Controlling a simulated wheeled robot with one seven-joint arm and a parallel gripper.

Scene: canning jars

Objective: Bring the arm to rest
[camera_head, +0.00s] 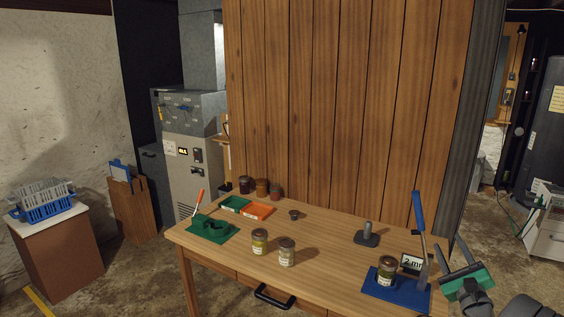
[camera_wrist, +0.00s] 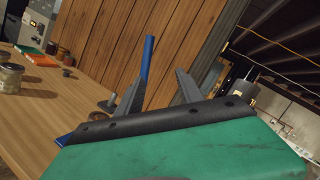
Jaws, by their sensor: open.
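My gripper (camera_head: 458,252) is at the right end of the wooden table in the head view, beside the blue mat. In the wrist view the two grey fingers of my gripper (camera_wrist: 158,80) stand apart with nothing held between them. A greenish jar (camera_head: 387,270) stands upright on the blue mat (camera_head: 378,289), to the left of my gripper. A blue-handled tool (camera_head: 418,212) stands upright close by, and its blue handle also shows behind the left finger in the wrist view (camera_wrist: 148,60).
The wooden table (camera_head: 325,235) holds two jars (camera_head: 260,241) (camera_head: 287,251) near its front, a grey post on a base (camera_head: 367,235), a small sign (camera_head: 411,263), green and orange trays (camera_head: 258,209) and a green mat (camera_head: 206,231). A wood-panel wall (camera_head: 345,100) rises behind.

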